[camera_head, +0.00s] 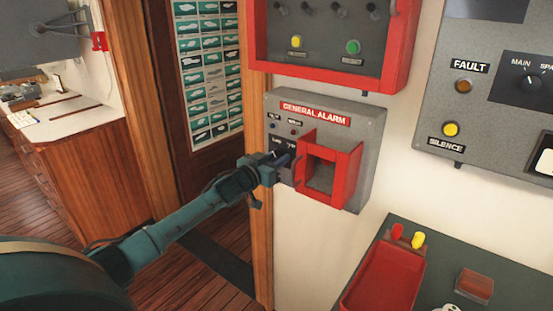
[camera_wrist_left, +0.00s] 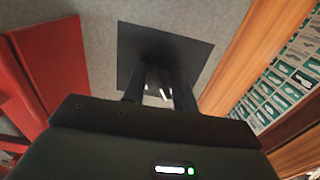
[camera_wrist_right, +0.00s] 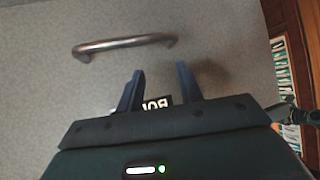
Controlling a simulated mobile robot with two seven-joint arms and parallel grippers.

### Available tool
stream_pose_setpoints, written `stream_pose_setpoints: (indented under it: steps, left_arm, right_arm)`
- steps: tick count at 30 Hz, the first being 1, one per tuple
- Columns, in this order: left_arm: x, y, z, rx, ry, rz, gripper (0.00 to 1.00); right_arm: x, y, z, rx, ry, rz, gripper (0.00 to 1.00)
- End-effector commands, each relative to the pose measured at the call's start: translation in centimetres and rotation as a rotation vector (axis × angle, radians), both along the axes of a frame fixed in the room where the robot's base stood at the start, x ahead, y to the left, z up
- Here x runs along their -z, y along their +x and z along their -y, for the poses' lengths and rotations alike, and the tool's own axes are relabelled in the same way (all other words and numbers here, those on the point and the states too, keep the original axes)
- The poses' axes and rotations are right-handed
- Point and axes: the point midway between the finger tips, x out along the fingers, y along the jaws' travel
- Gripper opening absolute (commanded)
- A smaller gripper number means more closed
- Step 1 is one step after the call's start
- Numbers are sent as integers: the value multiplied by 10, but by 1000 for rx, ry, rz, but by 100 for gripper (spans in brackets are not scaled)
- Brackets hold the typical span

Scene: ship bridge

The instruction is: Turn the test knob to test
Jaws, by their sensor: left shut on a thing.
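The grey GENERAL ALARM panel (camera_head: 365,130) is on the wall in the head view, with a red square frame (camera_head: 342,170) on its front. My left gripper (camera_head: 288,162) reaches the panel's lower left, beside the red frame. In the left wrist view, its fingers (camera_wrist_left: 160,88) are closed around the small dark test knob (camera_wrist_left: 157,76) on a black plate (camera_wrist_left: 192,50). The knob's pointer direction and most of its lettering are hidden. My right gripper (camera_wrist_right: 160,78) is open and empty in its wrist view, outside the head view.
A red-framed panel (camera_head: 262,45) hangs above the alarm, and a grey panel with a FAULT lamp (camera_head: 463,86) is at right. A red tray (camera_head: 385,280) stands on a dark surface below. A metal handle (camera_wrist_right: 125,42) on a grey face is before my right gripper.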

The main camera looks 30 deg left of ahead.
Motion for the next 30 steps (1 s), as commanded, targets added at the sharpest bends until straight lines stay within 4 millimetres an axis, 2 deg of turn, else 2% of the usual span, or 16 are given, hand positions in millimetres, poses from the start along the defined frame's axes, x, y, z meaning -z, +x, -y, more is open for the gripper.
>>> stream_pose_setpoints:
  steps: [8,14,30]
  left_arm:
    - [0,0,0,1,20,2,5]
    - [0,0,0,1,101,8,5]
    - [-1,0,-1,1,574,46,5]
  right_arm:
    - [0,0,1,-6,-6,1,36]
    - [-1,0,2,-6,-6,0,36]
    - [0,-1,0,7,1,-10,36]
